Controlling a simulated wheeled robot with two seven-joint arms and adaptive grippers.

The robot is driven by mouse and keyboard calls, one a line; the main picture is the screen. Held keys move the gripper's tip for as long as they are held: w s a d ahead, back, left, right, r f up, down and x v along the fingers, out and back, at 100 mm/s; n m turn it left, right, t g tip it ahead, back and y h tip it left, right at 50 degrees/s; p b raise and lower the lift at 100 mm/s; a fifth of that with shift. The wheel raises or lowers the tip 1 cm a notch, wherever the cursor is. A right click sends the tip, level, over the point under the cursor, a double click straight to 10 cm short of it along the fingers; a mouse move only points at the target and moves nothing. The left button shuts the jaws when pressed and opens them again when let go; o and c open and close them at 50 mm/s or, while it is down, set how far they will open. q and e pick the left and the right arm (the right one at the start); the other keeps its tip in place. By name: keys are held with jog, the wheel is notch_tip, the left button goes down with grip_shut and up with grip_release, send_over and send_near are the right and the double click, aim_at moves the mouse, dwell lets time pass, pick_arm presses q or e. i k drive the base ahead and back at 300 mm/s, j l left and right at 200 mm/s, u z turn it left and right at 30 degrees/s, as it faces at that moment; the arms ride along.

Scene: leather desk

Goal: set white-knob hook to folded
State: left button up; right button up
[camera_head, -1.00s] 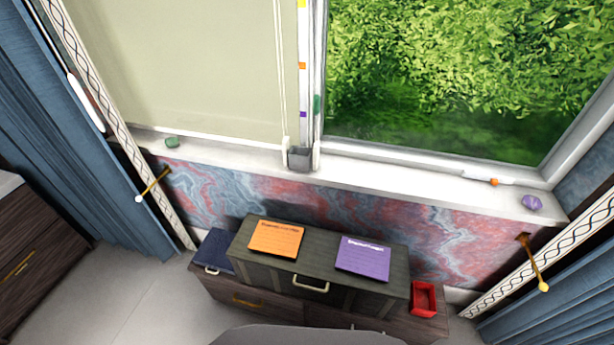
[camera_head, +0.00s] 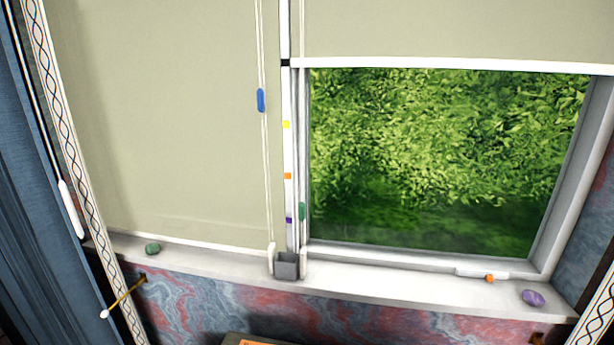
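The white-knob hook (camera_head: 123,296) is a thin brass rod with a white ball at its end. It is at the lower left, on the marbled wall under the sill beside the patterned curtain trim. It sticks out from its wall mount down and to the left, in front of the blue curtain. Neither of my grippers is in view.
The window sill (camera_head: 385,295) holds a green stone (camera_head: 153,249), a grey box (camera_head: 287,266) and a purple stone (camera_head: 533,298). A blue curtain (camera_head: 40,220) hangs at the left. A pale blind (camera_head: 160,130) covers the left pane; another (camera_head: 450,30) covers the top right.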

aim_at(105, 313)
jog(key=u, duration=1.5)
jog(key=i, duration=0.15)
jog(key=j+u, duration=0.05)
